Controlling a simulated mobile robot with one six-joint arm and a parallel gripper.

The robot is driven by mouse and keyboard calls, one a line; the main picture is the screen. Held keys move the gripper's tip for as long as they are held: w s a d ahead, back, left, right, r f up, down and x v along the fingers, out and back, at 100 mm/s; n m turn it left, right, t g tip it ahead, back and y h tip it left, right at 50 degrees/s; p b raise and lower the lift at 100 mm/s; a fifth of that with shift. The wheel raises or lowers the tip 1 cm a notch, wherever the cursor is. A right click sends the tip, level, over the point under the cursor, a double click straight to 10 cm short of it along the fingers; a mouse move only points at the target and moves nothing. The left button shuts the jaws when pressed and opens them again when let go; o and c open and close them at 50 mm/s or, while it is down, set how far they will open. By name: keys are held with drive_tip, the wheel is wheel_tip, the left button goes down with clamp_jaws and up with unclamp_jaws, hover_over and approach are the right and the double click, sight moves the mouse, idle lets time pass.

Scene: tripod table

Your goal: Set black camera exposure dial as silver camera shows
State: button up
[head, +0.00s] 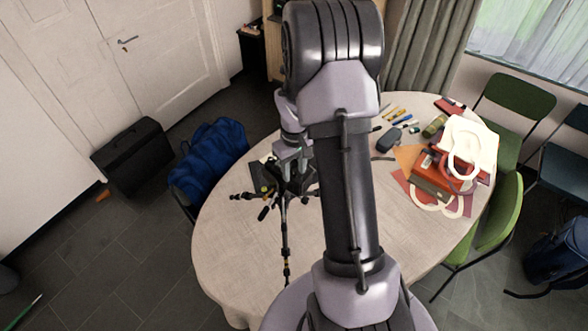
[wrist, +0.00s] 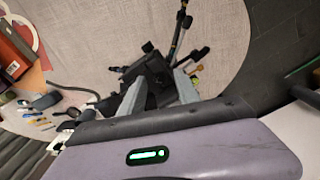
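A black camera-like body (head: 287,178) sits amid the dark tripod (head: 285,240) on the left part of the round table. In the wrist view the black body (wrist: 152,68) lies just past the fingers, with tripod parts (wrist: 178,38) beyond it. My gripper (head: 292,160) points down at it from above. In the wrist view the two grey fingers of my gripper (wrist: 160,88) stand apart, with dark parts showing between them. I cannot tell whether they touch the body. The exposure dial and its setting cannot be made out. I cannot identify the silver camera in either view.
The pale round table (head: 225,240) is bare at its front left. A dark grey pouch-like thing (head: 388,140), pens, a red box (head: 432,180) and a white bag (head: 470,140) lie at the right. A blue bag (head: 210,160) and green chairs (head: 500,215) stand around the table.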

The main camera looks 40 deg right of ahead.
clamp_jaws()
drive_tip(key=shift+m+b, duration=0.3)
drive_tip(key=shift+m, duration=0.1)
drive_tip(key=m+b, duration=0.2)
drive_tip(key=m, duration=0.1)
drive_tip(key=shift+f+m, duration=0.1)
drive_tip(key=shift+m, duration=0.2)
drive_tip(key=shift+m+b, duration=1)
drive_tip(key=shift+m, duration=0.7)
unclamp_jaws()
